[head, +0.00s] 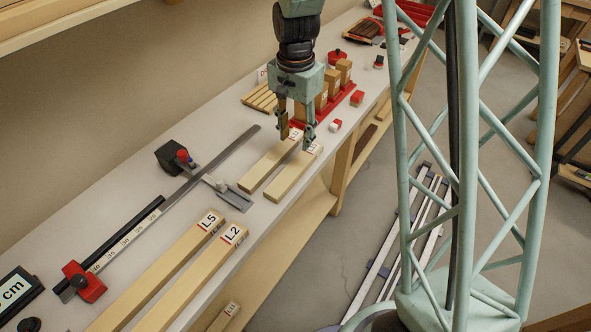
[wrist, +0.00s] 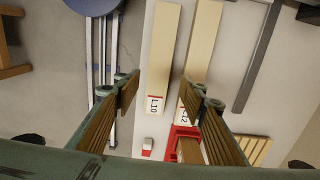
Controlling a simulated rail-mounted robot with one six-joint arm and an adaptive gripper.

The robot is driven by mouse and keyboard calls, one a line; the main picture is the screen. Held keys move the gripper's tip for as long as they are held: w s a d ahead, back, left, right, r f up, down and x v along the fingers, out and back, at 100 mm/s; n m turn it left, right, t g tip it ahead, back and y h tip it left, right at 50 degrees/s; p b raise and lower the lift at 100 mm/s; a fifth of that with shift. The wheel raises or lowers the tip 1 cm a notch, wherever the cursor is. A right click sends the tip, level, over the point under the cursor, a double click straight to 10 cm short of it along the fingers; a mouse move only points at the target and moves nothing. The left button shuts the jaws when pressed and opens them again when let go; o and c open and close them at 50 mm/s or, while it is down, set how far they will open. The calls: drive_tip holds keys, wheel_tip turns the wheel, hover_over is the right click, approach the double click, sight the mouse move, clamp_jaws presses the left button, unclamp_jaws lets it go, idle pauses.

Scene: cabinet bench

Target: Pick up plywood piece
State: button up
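Several pale wooden boards with white-and-red end labels lie on the bench; which is the plywood piece cannot be told from the frames. In the head view, boards marked L5 (head: 167,263) and L2 (head: 192,283) lie in front. Two shorter boards, a left one (head: 264,165) and a right one (head: 288,178), lie farther along under my gripper (head: 296,133). The wrist view shows the board marked L10 (wrist: 162,60) between my fingers (wrist: 165,92) and its neighbour (wrist: 203,50) alongside. My gripper is open, empty and apparently above the boards.
A red tray (head: 353,87) with upright wooden blocks stands just beyond the boards. A small red-and-white item (head: 336,125) is beside it. A long metal rule (head: 225,160) with red and black stops (head: 84,282) lies left of the boards. A display reading cm (head: 16,293) stands front left.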

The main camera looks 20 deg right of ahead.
hover_over(295, 167)
drive_tip(key=shift+w+d+f, duration=0.1)
drive_tip(key=shift+d+f, duration=0.05)
drive_tip(key=shift+f, duration=3.85)
drive_tip(key=shift+f, duration=0.15)
drive_tip(key=shift+f+b, duration=0.4)
drive_tip(key=shift+f, duration=2.05)
drive_tip(key=shift+c, duration=0.7)
drive_tip(key=c, duration=0.6)
drive_tip(key=shift+r, duration=0.2)
drive_tip(key=shift+r, duration=1.45)
drive_tip(key=shift+s+r, duration=0.15)
drive_tip(key=shift+s, duration=0.1)
drive_tip(key=s+d, duration=0.2)
drive_tip(key=s, duration=0.5)
drive_tip(key=s+d+r, duration=0.1)
drive_tip(key=s+d, duration=0.1)
drive_tip(key=s, duration=0.6)
drive_tip(key=shift+d+r, duration=0.2)
drive_tip(key=shift+d, duration=0.2)
